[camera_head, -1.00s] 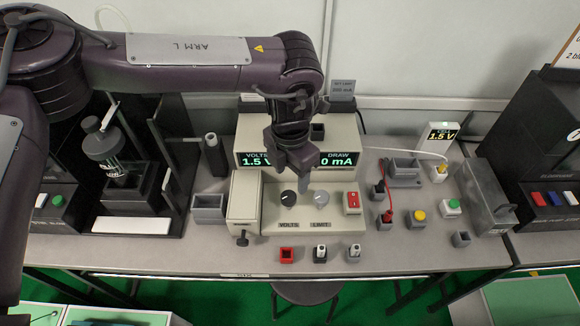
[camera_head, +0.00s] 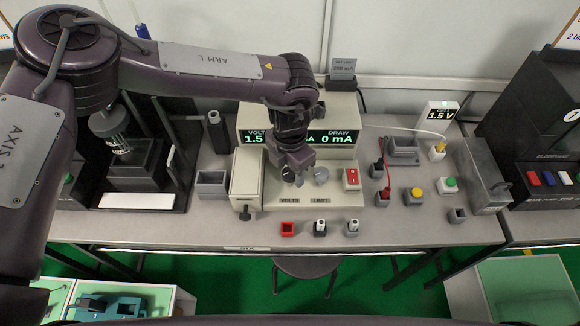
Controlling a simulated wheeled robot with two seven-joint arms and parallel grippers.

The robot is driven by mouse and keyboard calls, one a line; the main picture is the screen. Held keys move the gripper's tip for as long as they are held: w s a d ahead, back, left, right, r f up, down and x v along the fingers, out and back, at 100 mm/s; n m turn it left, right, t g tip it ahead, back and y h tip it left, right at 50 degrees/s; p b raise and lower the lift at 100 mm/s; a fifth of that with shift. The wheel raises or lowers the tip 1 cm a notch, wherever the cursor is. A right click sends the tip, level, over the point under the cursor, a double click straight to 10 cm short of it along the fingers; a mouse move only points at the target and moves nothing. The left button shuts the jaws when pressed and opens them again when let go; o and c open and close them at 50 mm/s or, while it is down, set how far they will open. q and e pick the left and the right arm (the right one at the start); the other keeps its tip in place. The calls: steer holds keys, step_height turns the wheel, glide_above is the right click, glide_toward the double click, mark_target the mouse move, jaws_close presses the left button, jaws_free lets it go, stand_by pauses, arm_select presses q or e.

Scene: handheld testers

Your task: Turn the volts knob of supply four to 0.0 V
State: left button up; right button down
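The supply (camera_head: 246,125) is a cream unit on the grey bench, with a green display reading about 1.5 for volts and 0 mA for draw. The volts knob (camera_head: 288,176) is a dark dial above the VOLTS label (camera_head: 290,201), mostly hidden by my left gripper. My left gripper (camera_head: 294,176) points down at this knob, its fingertips at or just above it. I cannot tell whether the fingers touch or grip it. The grey limit knob (camera_head: 321,175) sits just right of the fingertips. My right gripper is not in view.
A red switch (camera_head: 351,179) is right of the knobs. A grey box (camera_head: 211,184) stands left.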

arm_select(q)
steer(key=c, duration=0.8)
steer(key=shift+c, duration=0.2)
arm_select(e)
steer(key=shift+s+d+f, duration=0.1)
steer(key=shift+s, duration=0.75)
arm_select(q)
steer(key=shift+n, duration=0.4)
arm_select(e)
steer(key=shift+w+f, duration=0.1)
arm_select(q)
steer(key=shift+n+b, duration=0.3)
steer(key=shift+n, duration=0.3)
steer(key=n, duration=0.7)
steer(key=shift+w+r+b, duration=0.1)
steer(key=shift+b, duration=0.2)
steer(key=shift+n, duration=1.5)
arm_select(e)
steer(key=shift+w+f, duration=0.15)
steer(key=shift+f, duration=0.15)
